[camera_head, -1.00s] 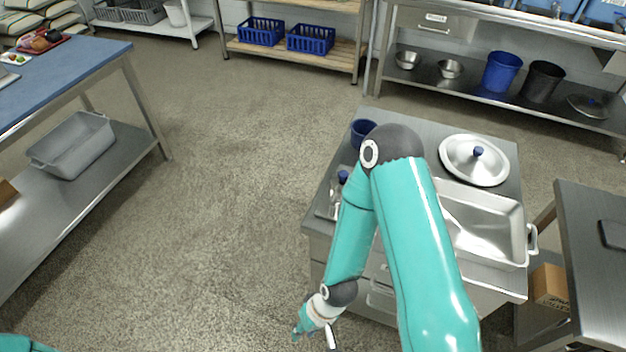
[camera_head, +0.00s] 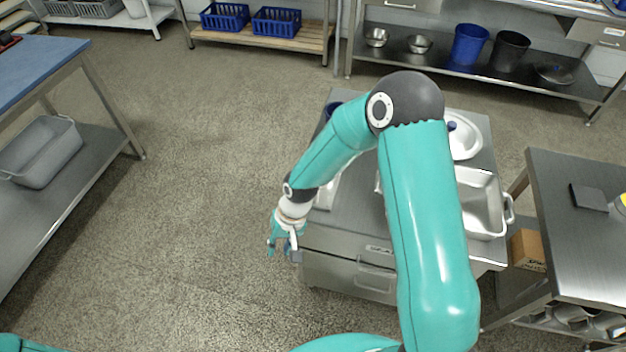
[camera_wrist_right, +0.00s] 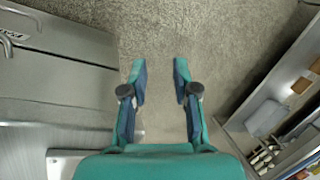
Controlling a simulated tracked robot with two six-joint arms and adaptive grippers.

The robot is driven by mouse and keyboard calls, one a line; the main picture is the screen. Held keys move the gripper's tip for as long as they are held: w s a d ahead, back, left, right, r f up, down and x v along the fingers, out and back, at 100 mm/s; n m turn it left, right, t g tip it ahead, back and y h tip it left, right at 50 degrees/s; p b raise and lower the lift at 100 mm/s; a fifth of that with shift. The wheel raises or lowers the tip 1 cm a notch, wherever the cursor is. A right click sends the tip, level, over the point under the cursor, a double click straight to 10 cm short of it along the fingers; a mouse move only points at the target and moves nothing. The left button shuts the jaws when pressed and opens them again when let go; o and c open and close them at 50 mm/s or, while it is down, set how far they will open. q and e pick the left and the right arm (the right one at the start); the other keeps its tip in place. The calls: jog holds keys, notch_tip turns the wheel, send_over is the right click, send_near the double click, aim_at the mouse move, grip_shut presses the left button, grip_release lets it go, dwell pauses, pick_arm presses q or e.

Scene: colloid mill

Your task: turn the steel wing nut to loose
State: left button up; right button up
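No steel wing nut shows in either view, and no colloid mill can be made out. My right gripper (camera_head: 283,252) hangs over open floor, just left of the steel drawer cabinet in the head view. In the right wrist view its two fingers (camera_wrist_right: 160,82) are apart, with only bare floor between them. My left gripper is out of view. My right arm hides part of the cabinet top.
The drawer cabinet (camera_head: 345,240) carries a steel pan (camera_head: 483,205) and a round lid (camera_head: 466,140). A steel table (camera_head: 570,235) stands to its right, a blue-topped table (camera_head: 40,65) far left. The floor between (camera_head: 200,170) is clear. Shelves line the back.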

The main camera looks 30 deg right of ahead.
jog(key=w+d+r+m+h, duration=0.15)
jog(key=d+r, duration=0.25)
jog(key=r, duration=0.5)
jog(key=w+d+r+m+h+p, duration=0.1)
jog(key=w+d+r+m, duration=0.1)
jog(key=d+r, duration=0.5)
jog(key=w+d+r+m+h, duration=0.1)
jog(key=w+d+r+m, duration=0.1)
jog(key=r, duration=0.8)
notch_tip(320, 180, down, 16)
jog(key=shift+f+p, duration=0.1)
jog(key=shift+p, duration=0.35)
grip_shut()
jog(key=shift+d, duration=0.2)
jog(key=shift+a, duration=0.1)
